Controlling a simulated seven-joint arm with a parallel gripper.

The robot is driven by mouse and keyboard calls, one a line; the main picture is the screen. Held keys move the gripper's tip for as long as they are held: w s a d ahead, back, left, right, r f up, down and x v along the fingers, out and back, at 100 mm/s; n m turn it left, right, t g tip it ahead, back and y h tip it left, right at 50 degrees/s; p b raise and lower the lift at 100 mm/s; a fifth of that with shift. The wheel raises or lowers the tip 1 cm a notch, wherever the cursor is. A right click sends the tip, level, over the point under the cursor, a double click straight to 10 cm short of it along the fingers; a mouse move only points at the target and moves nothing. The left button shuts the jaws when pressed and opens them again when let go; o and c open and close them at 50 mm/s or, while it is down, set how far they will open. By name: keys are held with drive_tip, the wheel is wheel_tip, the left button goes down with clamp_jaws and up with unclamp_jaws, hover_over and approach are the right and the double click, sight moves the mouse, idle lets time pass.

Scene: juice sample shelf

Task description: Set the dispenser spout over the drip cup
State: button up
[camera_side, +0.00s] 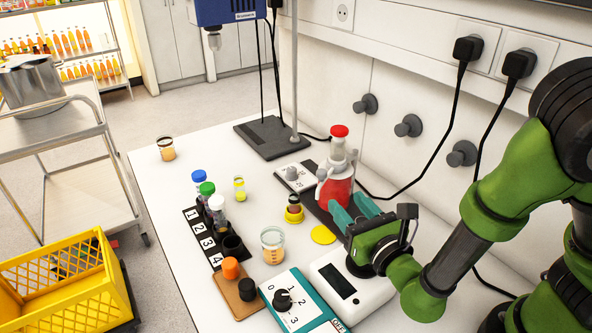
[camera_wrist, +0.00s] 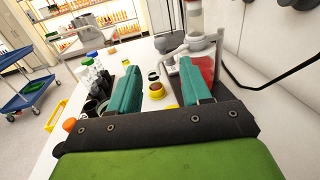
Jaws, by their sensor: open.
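The dispenser (camera_side: 339,188) is a bottle of red liquid with a grey-white head and a red cap. It stands upright on a dark base by the wall, and it shows behind my right finger in the wrist view (camera_wrist: 206,66). Its thin grey spout (camera_wrist: 175,53) reaches left from the head. A small yellow-rimmed cup (camera_side: 293,213), which looks like the drip cup, stands left of the dispenser and shows between my fingers in the wrist view (camera_wrist: 156,91). My gripper (camera_side: 354,208) is open and empty, close in front of the dispenser; contact cannot be told.
A yellow disc (camera_side: 323,235) lies near the cup. A beaker (camera_side: 273,245), numbered rack (camera_side: 205,241), white scale (camera_side: 352,288) and teal dial box (camera_side: 296,302) crowd the near table. A stand base (camera_side: 271,138) is behind. The far left table is mostly clear.

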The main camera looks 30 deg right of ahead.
sight(326, 177)
drive_tip(key=shift+w+d, duration=0.2)
drive_tip(key=c, duration=0.4)
drive_tip(key=w+r+m+h, duration=0.1)
drive_tip(key=m+h, duration=0.1)
drive_tip(key=w+r+m+h, duration=0.1)
drive_tip(key=w+m+h, duration=0.1)
drive_tip(key=m, duration=0.1)
drive_tip(key=w+r+m+g+h, duration=0.1)
drive_tip(key=w+r+m+h, duration=0.1)
drive_tip(key=m, duration=0.1)
drive_tip(key=shift+w, duration=0.2)
clamp_jaws()
drive_tip(key=w+r+m+g+h, duration=0.4)
drive_tip(key=m+g, duration=0.4)
drive_tip(key=m, duration=0.8)
drive_tip(key=a+r+m+g+y, duration=0.2)
drive_tip(key=a+m+g+y, duration=0.4)
drive_tip(key=a+m, duration=0.6)
drive_tip(key=w+d+f+m, duration=0.1)
drive_tip(key=d+f, duration=0.7)
drive_tip(key=d, duration=0.2)
drive_tip(key=shift+w+t+y, duration=0.2)
drive_tip(key=shift+t+y, duration=0.2)
